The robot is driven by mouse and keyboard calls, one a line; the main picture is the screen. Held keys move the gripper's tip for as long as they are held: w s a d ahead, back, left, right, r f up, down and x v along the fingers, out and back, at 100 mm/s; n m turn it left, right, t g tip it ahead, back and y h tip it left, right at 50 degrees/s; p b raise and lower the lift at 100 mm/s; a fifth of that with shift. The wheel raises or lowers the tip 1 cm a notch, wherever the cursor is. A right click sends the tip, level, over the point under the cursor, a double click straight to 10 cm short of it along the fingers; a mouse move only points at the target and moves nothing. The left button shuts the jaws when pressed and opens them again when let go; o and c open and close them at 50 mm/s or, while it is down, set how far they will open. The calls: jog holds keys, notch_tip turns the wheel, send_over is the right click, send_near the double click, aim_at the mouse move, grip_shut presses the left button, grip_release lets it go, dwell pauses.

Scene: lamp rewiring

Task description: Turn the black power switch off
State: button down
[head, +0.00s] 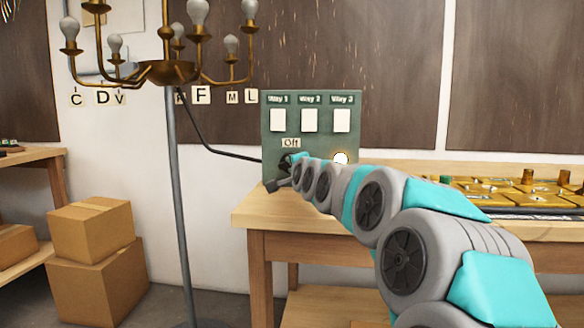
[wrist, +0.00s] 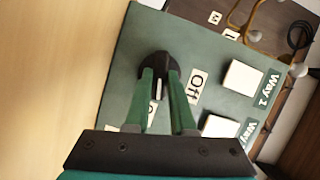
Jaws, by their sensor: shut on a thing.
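The black power switch (wrist: 153,62) is a round dark knob with a white mark, on the green control box (head: 313,148). In the wrist view my gripper (wrist: 160,80) has its two green fingers on either side of the knob, shut on it. The "Off" label (wrist: 196,86) lies just right of the fingers there, and another label is partly hidden between them. The knob's white mark lies between the fingers, not towards "Off". In the head view my arm hides most of the switch, below the "Off" label (head: 291,142).
The box has three white switches under "Way" labels and a bright round light (head: 340,158). It stands on a wooden table (head: 258,214). A brass chandelier lamp (head: 165,72) on a grey pole stands left. Cardboard boxes (head: 92,230) are stacked on the left. A tray of parts lies right.

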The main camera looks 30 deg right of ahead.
jog(key=shift+r+n+g, duration=0.2)
jog(key=shift+n+g, duration=0.4)
jog(key=shift+n, duration=0.6)
jog(key=n+g+h, duration=0.1)
jog(key=n, duration=0.2)
jog(key=shift+w+a+g, duration=0.1)
jog(key=shift+g, duration=0.2)
jog(key=shift+n+g+h, duration=0.5)
jog(key=shift+n, duration=0.6)
jog(key=shift+w+a+r+n+g+h, duration=0.15)
jog(key=shift+n+g+h, duration=0.3)
jog(key=shift+n, duration=0.4)
jog(key=shift+a+r+n+g+h, duration=0.1)
jog(key=shift+n+g+h, duration=0.25)
jog(key=shift+n+h, duration=0.35)
jog(key=shift+n, duration=0.25)
jog(key=c, duration=0.8)
grip_release()
jog(key=shift+f, duration=0.1)
jog(key=shift+o, duration=0.2)
